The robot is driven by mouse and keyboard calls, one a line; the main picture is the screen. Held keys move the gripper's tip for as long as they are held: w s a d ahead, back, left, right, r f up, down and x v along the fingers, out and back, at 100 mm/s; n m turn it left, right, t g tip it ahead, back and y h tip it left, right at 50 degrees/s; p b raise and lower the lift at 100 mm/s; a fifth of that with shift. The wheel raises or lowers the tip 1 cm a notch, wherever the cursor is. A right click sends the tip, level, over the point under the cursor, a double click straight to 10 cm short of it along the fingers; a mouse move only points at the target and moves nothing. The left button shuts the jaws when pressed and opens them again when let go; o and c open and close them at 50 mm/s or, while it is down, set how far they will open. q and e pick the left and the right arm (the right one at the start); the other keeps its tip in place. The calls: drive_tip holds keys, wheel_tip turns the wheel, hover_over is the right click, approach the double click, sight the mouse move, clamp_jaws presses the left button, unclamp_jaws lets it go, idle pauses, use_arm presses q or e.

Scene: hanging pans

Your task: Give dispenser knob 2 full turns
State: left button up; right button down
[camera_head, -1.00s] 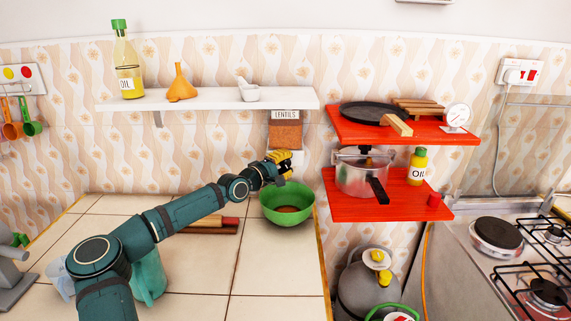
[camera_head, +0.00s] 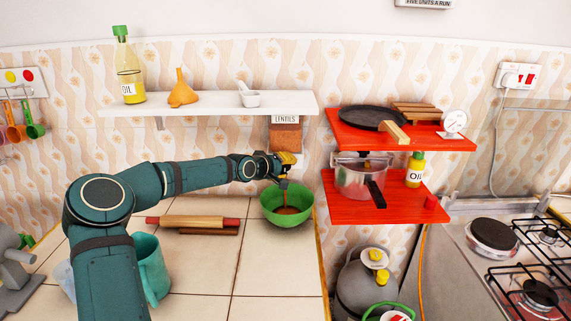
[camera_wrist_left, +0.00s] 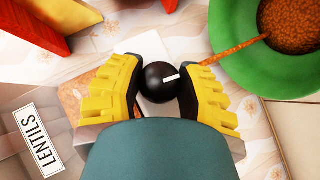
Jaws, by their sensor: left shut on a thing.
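The lentils dispenser (camera_head: 285,137) hangs under the white shelf with brown-orange lentils behind its front; its "LENTILS" label (camera_wrist_left: 42,143) also shows in the left wrist view. Its knob (camera_wrist_left: 160,83) is a round black ball with a white mark, seen between the yellow fingers. My left gripper (camera_head: 287,165) is shut on the knob, with a finger on each side in the left wrist view (camera_wrist_left: 162,72). A stream of lentils (camera_wrist_left: 232,52) falls into the green bowl (camera_head: 287,217), which stands on the counter below and holds lentils. My right gripper is not in view.
The white shelf (camera_head: 215,105) above holds an oil bottle, an orange funnel and a small white mortar. Red shelves (camera_head: 395,208) with a pan and a pressure cooker stand close on the right. A rolling pin (camera_head: 193,221) and a teal cup (camera_head: 150,268) are on the counter.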

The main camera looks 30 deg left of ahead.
use_arm(q)
drive_tip(key=shift+d+r+m+g+y+b, duration=0.1)
drive_tip(key=shift+m+g+y+b, duration=0.4)
drive_tip(key=shift+m+g+y, duration=0.25)
drive_tip(key=shift+m+g+y+b, duration=0.55)
drive_tip(key=shift+y+b, duration=0.1)
drive_tip(key=shift+b, duration=0.3)
drive_tip(key=m+g+y+b, duration=0.1)
drive_tip(key=y+b, duration=0.1)
drive_tip(key=shift+g+b, duration=0.3)
drive_tip(key=shift+f+m+g+y+b, duration=0.2)
drive_tip(key=shift+m+g+y+b, duration=0.7)
drive_tip(key=shift+y, duration=0.3)
drive_tip(key=m+g+y+b, duration=0.1)
drive_tip(key=m+y, duration=0.1)
drive_tip(key=y, duration=0.1)
drive_tip(key=shift+g, duration=0.3)
drive_tip(key=m+g+y, duration=0.1)
drive_tip(key=y, duration=0.2)
drive_tip(key=shift+m, duration=0.4)
drive_tip(key=shift+m+g+y, duration=0.3)
drive_tip(key=shift+m+y, duration=0.3)
drive_tip(key=shift+y, duration=0.3)
drive_tip(key=shift+s, duration=0.1)
